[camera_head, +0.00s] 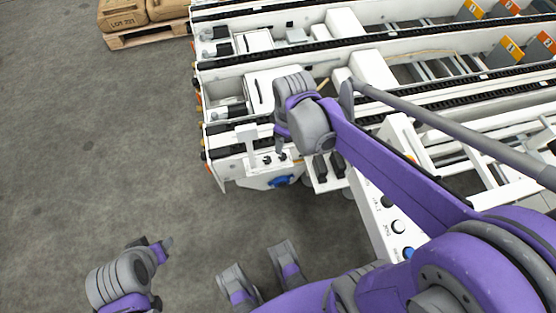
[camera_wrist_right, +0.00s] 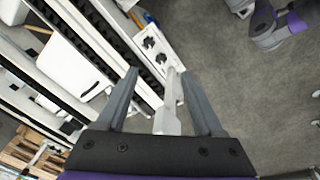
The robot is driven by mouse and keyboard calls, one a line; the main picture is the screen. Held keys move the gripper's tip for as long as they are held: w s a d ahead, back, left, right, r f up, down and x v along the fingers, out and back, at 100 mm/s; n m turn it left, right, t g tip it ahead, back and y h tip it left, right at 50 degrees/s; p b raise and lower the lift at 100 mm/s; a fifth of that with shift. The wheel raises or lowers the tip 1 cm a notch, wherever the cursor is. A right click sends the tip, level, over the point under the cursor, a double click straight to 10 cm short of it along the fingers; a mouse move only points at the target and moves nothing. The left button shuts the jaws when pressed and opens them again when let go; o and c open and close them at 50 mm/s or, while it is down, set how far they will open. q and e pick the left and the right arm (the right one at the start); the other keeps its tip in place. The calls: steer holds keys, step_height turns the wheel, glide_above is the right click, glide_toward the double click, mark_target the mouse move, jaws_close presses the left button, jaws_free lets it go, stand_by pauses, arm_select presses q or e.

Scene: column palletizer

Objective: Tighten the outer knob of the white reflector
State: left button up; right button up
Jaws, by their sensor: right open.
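The white reflector (camera_head: 247,133) stands upright at the near left corner of the machine, and its white post also shows between my fingers in the right wrist view (camera_wrist_right: 168,118). Two small dark knobs sit on a white plate beside it, one knob (camera_wrist_right: 148,42) farther from my fingers and one knob (camera_wrist_right: 161,58) nearer. My right gripper (camera_wrist_right: 158,75) is open, its fingers either side of the post with gaps visible; contact with a knob is not seen. In the head view my right gripper (camera_head: 281,142) hangs just right of the reflector. My left gripper (camera_head: 164,246) is low at left, far from the machine.
The white conveyor machine (camera_head: 225,75) with black chains fills the upper right. A blue part (camera_head: 281,181) sits at its near end. A panel with buttons (camera_head: 385,222) stands at right. Boxes on a pallet (camera_head: 150,34) are at upper left. The grey floor at left is clear.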

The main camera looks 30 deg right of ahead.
mark_target(283, 155)
steer(key=w+f+n+b, duration=0.1)
steer(key=f+b, duration=0.1)
steer(key=f, duration=0.4)
steer(key=w+d+f+n+g+b, duration=0.1)
steer(key=w+f+b, duration=0.1)
steer(key=f, duration=0.4)
steer(key=w+d+f+n+b, duration=0.1)
steer(key=w+f+b, duration=0.1)
steer(key=f, duration=0.5)
steer(key=shift+d+g, duration=0.25)
steer(key=shift+g, duration=0.05)
arm_select(q)
step_height(283, 155, down, 9)
steer(key=shift+w+r, duration=0.15)
arm_select(e)
jaws_close()
